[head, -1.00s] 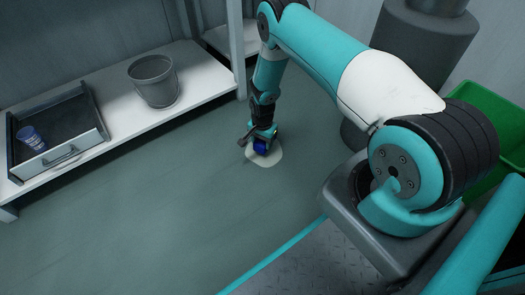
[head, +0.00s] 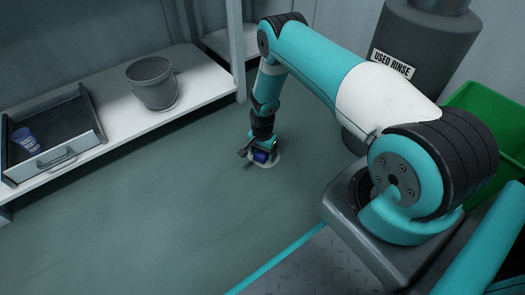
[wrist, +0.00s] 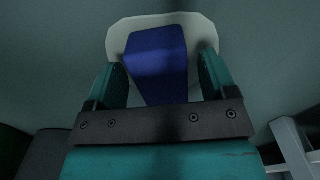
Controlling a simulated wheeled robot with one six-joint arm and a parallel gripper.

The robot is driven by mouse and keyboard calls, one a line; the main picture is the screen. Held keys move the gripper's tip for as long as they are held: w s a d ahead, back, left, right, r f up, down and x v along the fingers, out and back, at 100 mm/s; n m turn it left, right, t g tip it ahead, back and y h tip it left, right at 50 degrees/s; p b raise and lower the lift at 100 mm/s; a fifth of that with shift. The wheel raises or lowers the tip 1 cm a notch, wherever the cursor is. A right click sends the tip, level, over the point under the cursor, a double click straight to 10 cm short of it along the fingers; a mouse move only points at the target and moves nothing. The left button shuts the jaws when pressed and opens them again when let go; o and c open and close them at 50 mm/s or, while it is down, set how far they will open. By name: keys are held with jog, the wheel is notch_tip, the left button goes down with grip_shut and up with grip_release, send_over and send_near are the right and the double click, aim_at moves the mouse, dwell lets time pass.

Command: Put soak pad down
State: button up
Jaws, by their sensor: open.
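A blue block (head: 261,156) is at my gripper near the floor, with a pale, rounded flat piece (head: 274,162) around it. In the wrist view the blue block (wrist: 158,62) stands between my two fingers, and the pale piece (wrist: 122,32) spreads behind it. I take these as the soak pad, but cannot tell whether they are one piece. My gripper (head: 259,150) points down and is open, with a finger on each side of the block. A narrow gap shows beside the right finger in the wrist view (wrist: 160,75). Floor contact cannot be judged exactly.
A white low shelf (head: 113,123) on the left holds a grey bucket (head: 152,88) and an open drawer tray (head: 62,118) with a blue cup (head: 26,140). A dark drum (head: 423,47) labelled "USED RINSE" and a green bin (head: 487,105) stand right. Floor left of my gripper is clear.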

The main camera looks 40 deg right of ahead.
jog(key=w+a+r+n+p, duration=0.1)
jog(key=a+r+n+p, duration=0.15)
jog(key=r, duration=1.05)
jog(key=w+a+r+n+p, duration=0.1)
jog(key=a+r+p, duration=0.3)
jog(key=r, duration=0.8)
jog(key=s+a+r+n+y, duration=0.1)
jog(key=s+a+r+n, duration=0.25)
jog(key=r, duration=0.45)
jog(key=s+a+r+n+y, duration=0.1)
jog(key=s+a+r+n, duration=0.1)
jog(key=a+r, duration=0.5)
jog(key=s+a+r+n, duration=0.1)
jog(key=s+r+n, duration=0.2)
jog(key=s+r, duration=0.2)
jog(key=s+a+r+n+y, duration=0.1)
jog(key=s+r+n, duration=0.3)
jog(key=s, duration=0.7)
jog(key=s+a+r+n+y, duration=0.1)
jog(key=s+a+r+n, duration=0.2)
jog(key=s+r, duration=0.5)
jog(key=shift+a+n, duration=0.25)
jog(key=shift+n, duration=0.45)
notch_tip(320, 180, up, 49)
jog(key=p, duration=4.9)
jog(key=shift+f, duration=0.15)
